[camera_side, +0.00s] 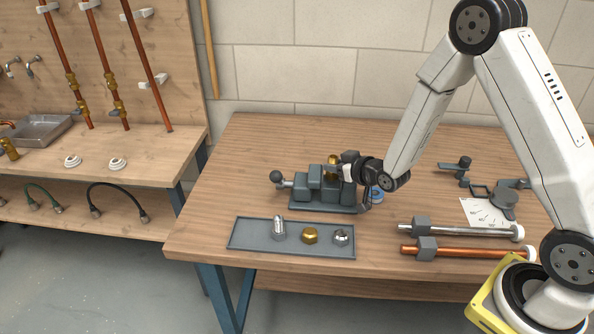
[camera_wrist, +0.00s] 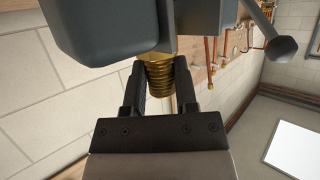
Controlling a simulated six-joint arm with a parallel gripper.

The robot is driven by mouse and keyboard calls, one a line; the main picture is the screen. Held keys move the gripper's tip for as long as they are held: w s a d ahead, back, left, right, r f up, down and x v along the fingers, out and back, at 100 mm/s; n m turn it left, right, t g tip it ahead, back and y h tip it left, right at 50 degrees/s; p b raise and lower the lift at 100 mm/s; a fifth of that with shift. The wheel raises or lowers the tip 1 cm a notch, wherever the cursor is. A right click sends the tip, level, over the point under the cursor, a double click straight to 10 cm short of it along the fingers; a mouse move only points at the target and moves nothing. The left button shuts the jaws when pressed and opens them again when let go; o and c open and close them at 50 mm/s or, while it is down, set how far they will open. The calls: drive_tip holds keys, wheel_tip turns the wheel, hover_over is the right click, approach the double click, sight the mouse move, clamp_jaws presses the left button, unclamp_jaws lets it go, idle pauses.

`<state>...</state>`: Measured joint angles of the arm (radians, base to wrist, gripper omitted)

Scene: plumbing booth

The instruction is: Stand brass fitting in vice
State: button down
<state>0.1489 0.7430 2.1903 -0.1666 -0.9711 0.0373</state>
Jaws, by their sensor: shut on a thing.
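The brass fitting (camera_wrist: 160,72) shows in the wrist view between the two dark fingers of my gripper (camera_wrist: 157,85), its ribbed part towards me. My gripper is shut on it. The grey vice (camera_wrist: 110,25) fills the top of the wrist view, right beside the fitting. In the side view the fitting (camera_side: 332,160) appears as a small brass piece at the vice (camera_side: 315,188), with my gripper (camera_side: 342,164) at its right. Part of the fitting is hidden by the vice and gripper, so I cannot tell whether it is seated between the jaws.
A grey tray (camera_side: 255,245) in front of the vice holds a silver fitting (camera_side: 279,231), a brass nut (camera_side: 310,236) and a steel nut (camera_side: 341,238). A steel pipe (camera_side: 465,230) and a copper pipe (camera_side: 470,251) lie at the right. The bench's left side is clear.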

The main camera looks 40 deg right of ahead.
sight(337, 159)
drive_tip(key=shift+f, duration=0.4)
drive_tip(key=shift+f, duration=0.2)
unclamp_jaws()
idle(0.4)
idle(0.6)
drive_tip(key=shift+r, duration=2.5)
drive_tip(key=shift+s, duration=0.1)
